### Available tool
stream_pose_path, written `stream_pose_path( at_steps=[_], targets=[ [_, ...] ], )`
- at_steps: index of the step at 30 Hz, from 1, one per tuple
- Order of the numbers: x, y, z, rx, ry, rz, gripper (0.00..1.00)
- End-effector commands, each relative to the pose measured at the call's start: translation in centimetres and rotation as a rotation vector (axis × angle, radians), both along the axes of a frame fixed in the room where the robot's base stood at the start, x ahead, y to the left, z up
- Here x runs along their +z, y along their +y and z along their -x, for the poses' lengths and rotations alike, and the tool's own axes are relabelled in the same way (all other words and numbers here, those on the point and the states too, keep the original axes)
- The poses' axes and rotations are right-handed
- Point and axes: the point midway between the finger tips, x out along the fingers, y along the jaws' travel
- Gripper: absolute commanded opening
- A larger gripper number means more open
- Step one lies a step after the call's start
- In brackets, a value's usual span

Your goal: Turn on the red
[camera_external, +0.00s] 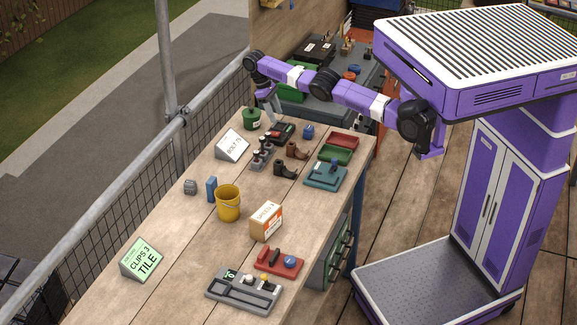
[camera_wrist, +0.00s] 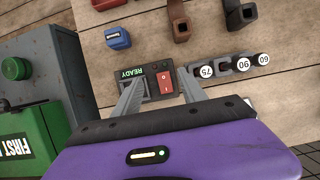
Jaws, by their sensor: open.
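A dark switch box (camera_wrist: 150,84) with a lit green "READY" display (camera_wrist: 134,73) and a red rocker switch (camera_wrist: 166,79) lies on the wooden bench below my gripper. The rocker carries white marks; which side is pressed I cannot tell. My gripper (camera_wrist: 161,79) is open and empty, its fingers to either side of the box in the wrist view. The left finger overlaps the box's grey end, and the right finger is close to the rocker. Contact cannot be told. In the external view my gripper (camera_external: 268,102) hangs above the far part of the bench, near the box (camera_external: 284,132).
Beside the box stands a grey rack of numbered knobs (camera_wrist: 232,66). A blue block (camera_wrist: 118,38) and brown pieces (camera_wrist: 181,20) lie close by. A green first-aid box (camera_wrist: 24,135) is left. A yellow bucket (camera_external: 228,203) and a red tray (camera_external: 268,258) are nearer.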

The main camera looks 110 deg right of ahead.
Motion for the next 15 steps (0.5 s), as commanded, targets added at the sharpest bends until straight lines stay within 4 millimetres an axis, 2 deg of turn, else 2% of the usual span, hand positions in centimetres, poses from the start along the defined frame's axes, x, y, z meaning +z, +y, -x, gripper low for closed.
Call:
stream_pose_path(
  at_steps=[1,15],
  targets=[
    [1.4,0.0,0.0,0.0,0.0,0.0,0.49],
    [7.4,0.0,0.1,0.0,0.0,0.0,0.49]
  ],
)
